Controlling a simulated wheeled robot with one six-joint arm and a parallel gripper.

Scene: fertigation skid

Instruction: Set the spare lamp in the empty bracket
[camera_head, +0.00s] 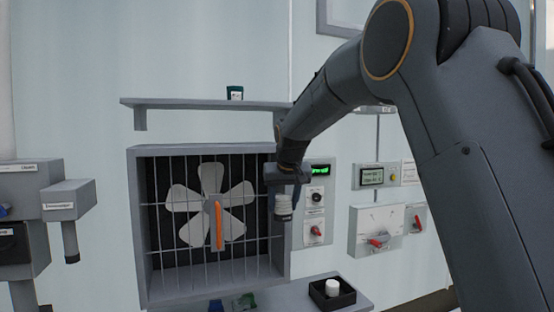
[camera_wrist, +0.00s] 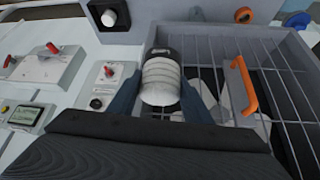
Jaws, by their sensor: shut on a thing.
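My gripper (camera_head: 284,190) is in front of the right edge of the barred fan box. It is shut on a pale ribbed cylinder with a dark end, seemingly the spare lamp (camera_head: 283,207). In the wrist view the lamp (camera_wrist: 161,80) sits between the two fingers of my gripper (camera_wrist: 160,100), its dark end pointing away from the camera. In the head view it hangs below the gripper, roughly upright. I cannot pick out the empty bracket for certain in either view.
The fan box (camera_head: 139,230) has wire bars and an orange handle (camera_head: 219,225). A shelf (camera_head: 190,103) runs above it. Switch panels (camera_head: 376,228) are on the wall at right. A black tray (camera_head: 320,300) with a white piece stands below. Grey labelled units (camera_head: 28,180) stand left.

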